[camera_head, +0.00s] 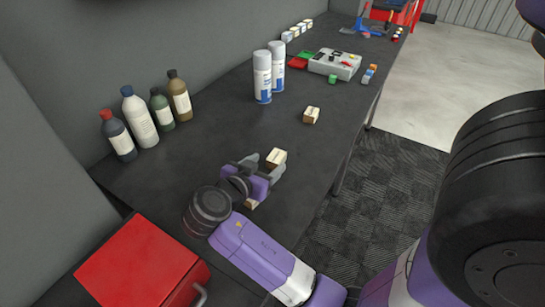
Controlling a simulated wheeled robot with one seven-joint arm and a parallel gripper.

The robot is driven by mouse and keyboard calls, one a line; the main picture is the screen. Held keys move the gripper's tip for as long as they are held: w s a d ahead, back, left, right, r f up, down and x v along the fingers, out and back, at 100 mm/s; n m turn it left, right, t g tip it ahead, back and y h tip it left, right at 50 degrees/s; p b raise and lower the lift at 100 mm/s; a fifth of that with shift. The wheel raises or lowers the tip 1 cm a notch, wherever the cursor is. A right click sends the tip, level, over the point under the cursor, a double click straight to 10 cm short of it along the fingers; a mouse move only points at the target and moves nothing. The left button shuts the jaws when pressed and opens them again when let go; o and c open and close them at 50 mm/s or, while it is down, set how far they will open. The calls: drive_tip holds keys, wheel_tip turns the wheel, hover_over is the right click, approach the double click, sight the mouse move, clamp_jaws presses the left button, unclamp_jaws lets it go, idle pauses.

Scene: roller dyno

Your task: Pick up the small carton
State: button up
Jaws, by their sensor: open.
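Small tan cartons lie on the dark workbench (225,135). One carton (277,157) is right by the fingertips of my gripper (264,167). Another carton (312,115) lies further back, clear of the gripper. A third tan piece (251,204) shows partly at the near side of the gripper, mostly hidden by it. My gripper is open and low over the bench, its fingers pointing toward the nearer carton. I cannot tell whether that carton is between the fingers or just beyond them.
Several bottles (139,116) stand along the wall at left. Two white spray cans (262,76) stand behind the gripper. A grey case (334,64) and small boxes lie further back. A red box (138,262) is at near left. Bare bench lies between bottles and gripper.

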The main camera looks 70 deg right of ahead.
sight(276, 156)
drive_tip(key=p+x, duration=0.1)
drive_tip(key=x, duration=0.4)
drive_tip(key=shift+d+f+p, duration=0.15)
drive_tip(key=shift+d+p, duration=0.25)
drive_tip(key=shift+c, duration=0.4)
clamp_jaws()
